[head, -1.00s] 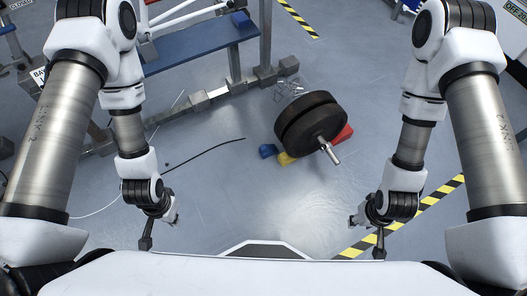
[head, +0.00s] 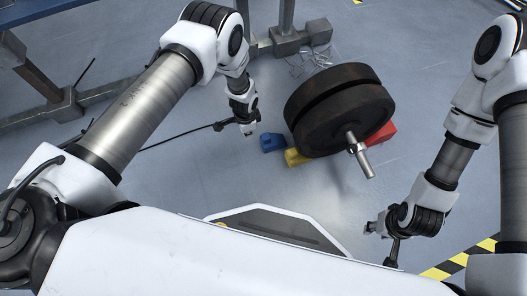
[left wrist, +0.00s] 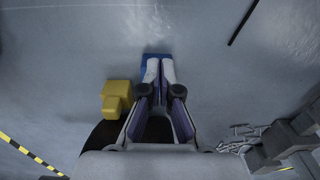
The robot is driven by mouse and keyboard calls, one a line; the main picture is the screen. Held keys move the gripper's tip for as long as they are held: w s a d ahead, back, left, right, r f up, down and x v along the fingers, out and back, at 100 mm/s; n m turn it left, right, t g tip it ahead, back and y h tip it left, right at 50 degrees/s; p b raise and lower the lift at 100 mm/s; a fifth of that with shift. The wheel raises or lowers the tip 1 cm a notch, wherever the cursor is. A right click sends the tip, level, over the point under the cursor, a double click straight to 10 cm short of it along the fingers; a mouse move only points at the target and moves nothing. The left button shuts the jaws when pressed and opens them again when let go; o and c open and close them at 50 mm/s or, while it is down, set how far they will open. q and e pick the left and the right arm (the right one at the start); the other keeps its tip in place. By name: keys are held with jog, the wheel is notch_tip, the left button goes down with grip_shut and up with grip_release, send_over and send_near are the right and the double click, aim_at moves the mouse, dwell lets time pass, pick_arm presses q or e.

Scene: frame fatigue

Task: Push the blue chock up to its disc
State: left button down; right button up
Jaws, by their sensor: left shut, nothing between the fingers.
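The blue chock (head: 271,143) lies on the floor at the left of a dark double disc (head: 335,108). My left gripper (head: 249,131) is shut and empty, just left of the blue chock. In the left wrist view, its fingertips (left wrist: 160,66) overlap the blue chock (left wrist: 151,58); I cannot tell whether they touch it. My arm partly hides the disc (left wrist: 100,137) there. My right gripper (head: 372,228) is at lower right, away from the chocks; its jaw state is unclear.
A yellow chock (head: 296,157) sits beside the blue one, against the disc. A red chock (head: 381,135) is at the disc's right. A metal bar (head: 361,158) sticks out of the disc. A steel frame foot (head: 287,44) stands behind. The floor in front is clear.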

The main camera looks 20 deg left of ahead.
aim_at(259, 150)
pick_arm(q)
jog(key=f+b, duration=0.2)
jog(key=f, duration=0.2)
jog(key=f+b, duration=0.2)
jog(key=f, duration=0.2)
jog(key=f+b, duration=0.2)
jog(key=f, duration=0.2)
jog(key=shift+s, duration=0.35)
jog(key=shift+w+d+f+b, duration=0.1)
jog(key=shift+w+d+b, duration=0.35)
jog(key=shift+d, duration=0.1)
jog(key=shift+w+d+b, duration=0.3)
jog(key=shift+d+b, duration=0.1)
jog(key=shift+d, duration=0.15)
jog(key=shift+w+d, duration=0.35)
jog(key=shift+d, duration=0.15)
jog(key=shift+r, duration=0.25)
pick_arm(e)
notch_tip(259, 150, down, 9)
jog(key=shift+f, duration=0.15)
